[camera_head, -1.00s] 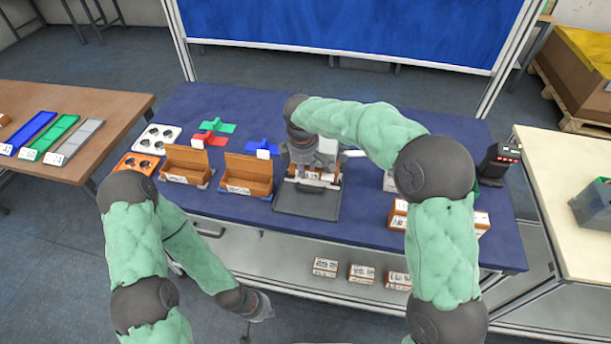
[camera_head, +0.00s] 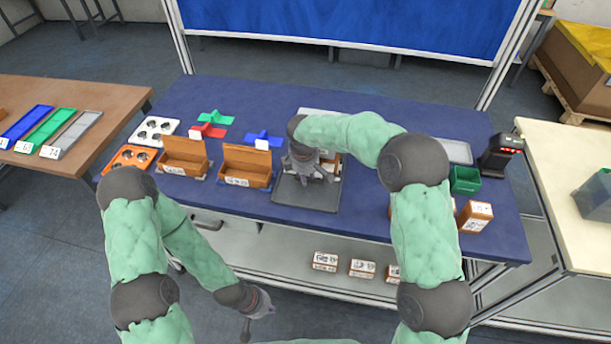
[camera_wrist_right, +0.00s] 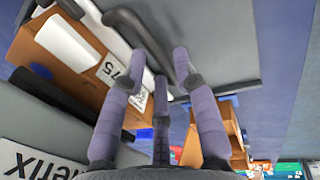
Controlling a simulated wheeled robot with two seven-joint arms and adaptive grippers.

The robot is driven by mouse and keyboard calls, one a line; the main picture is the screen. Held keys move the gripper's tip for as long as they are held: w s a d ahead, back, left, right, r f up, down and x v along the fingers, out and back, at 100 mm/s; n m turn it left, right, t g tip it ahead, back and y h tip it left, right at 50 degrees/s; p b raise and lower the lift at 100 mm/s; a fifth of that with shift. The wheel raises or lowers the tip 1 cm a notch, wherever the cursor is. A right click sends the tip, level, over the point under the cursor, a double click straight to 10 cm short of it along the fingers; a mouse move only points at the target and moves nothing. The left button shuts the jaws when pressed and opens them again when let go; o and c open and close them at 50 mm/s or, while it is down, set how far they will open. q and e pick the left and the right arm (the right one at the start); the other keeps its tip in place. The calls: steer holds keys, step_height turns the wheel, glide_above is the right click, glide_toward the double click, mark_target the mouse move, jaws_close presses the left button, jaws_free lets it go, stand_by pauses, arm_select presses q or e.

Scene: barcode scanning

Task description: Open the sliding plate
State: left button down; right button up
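The sliding plate (camera_head: 300,196) is a flat grey plate at the front of the station in the middle of the blue table. In the right wrist view, the grey plate (camera_wrist_right: 222,40) fills the upper right, with a dark curved handle (camera_wrist_right: 150,38) along its edge. My right gripper (camera_head: 312,172) is over the rear part of the plate. In the wrist view its fingers (camera_wrist_right: 160,62) are spread, with tips close to the handle; contact cannot be told. My left gripper (camera_head: 262,312) hangs low in front of the table, away from the plate; its finger opening is unclear.
Two open brown boxes (camera_head: 184,160) (camera_head: 246,168) stand left of the plate. A green bin (camera_head: 465,180), small box (camera_head: 475,215) and black scanner (camera_head: 501,154) are at the right. In the wrist view, a brown box (camera_wrist_right: 62,68) lies close left of the fingers.

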jaws_close()
steer(key=s, duration=0.3)
steer(key=s+a, duration=0.1)
steer(key=s, duration=0.2)
steer(key=s+a+b, duration=0.1)
steer(key=s, duration=0.2)
steer(key=shift+s+a, duration=0.2)
jaws_free()
step_height(320, 180, up, 12)
steer(key=s, duration=0.2)
steer(key=shift+a, duration=0.25)
steer(key=shift+f, duration=0.1)
